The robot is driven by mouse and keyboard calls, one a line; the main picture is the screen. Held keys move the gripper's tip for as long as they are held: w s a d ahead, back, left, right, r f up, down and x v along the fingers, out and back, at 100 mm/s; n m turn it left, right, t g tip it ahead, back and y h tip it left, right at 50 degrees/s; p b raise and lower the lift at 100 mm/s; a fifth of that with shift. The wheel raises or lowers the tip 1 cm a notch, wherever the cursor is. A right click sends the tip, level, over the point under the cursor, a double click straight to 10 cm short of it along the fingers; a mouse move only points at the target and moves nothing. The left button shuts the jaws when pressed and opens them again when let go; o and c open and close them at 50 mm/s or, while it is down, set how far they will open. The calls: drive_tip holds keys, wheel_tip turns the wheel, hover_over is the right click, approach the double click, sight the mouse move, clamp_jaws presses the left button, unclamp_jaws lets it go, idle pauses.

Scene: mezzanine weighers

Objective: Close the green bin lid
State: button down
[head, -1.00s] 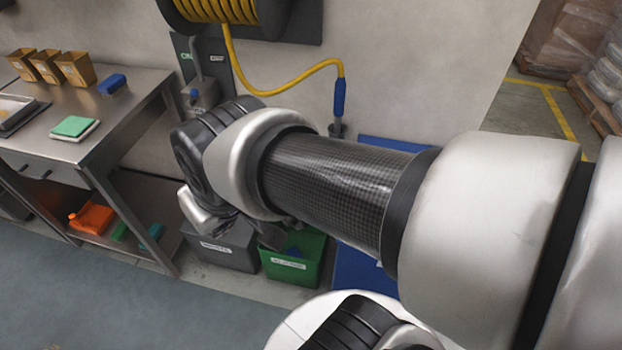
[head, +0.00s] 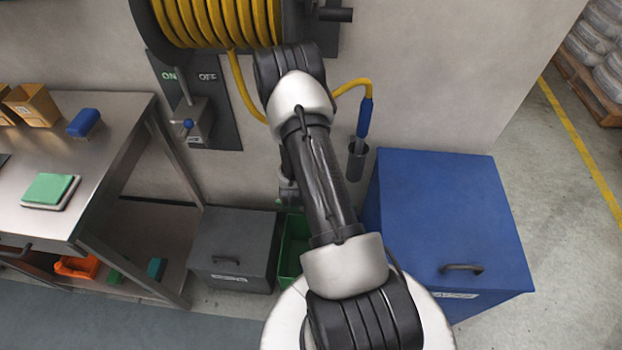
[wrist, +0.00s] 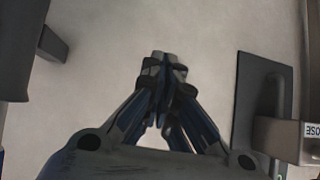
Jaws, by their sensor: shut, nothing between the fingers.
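The green bin (head: 291,250) stands on the floor between a dark grey bin and a large blue bin in the head view. My arm covers most of it, and only a strip of its left side shows. I cannot make out its lid. My gripper's fingers (wrist: 164,68) are shut and empty in the wrist view, pointing toward a plain pale surface. In the head view my gripper is mostly hidden behind my arm, above the green bin.
The grey bin (head: 232,246) and blue bin (head: 450,215) have closed lids with front handles. A yellow hose reel (head: 215,22), a lever panel (head: 193,108) and a hose holder (head: 356,162) are on the wall. A steel bench (head: 95,165) stands left.

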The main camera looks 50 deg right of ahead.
drive_tip(key=s+d+f+h, duration=0.2)
drive_tip(key=s+f, duration=0.3)
drive_tip(key=f, duration=0.1)
drive_tip(key=shift+m, duration=0.4)
drive_tip(key=w+d+f+b, duration=0.1)
drive_tip(key=f, duration=0.1)
drive_tip(key=d+f+b, duration=0.1)
drive_tip(key=f+b, duration=0.1)
drive_tip(key=f, duration=0.1)
drive_tip(key=w+d+f+b, duration=0.1)
drive_tip(key=f, duration=0.2)
drive_tip(key=shift+w+d+b, duration=0.35)
drive_tip(key=shift+d, duration=0.05)
drive_tip(key=shift+s, duration=0.1)
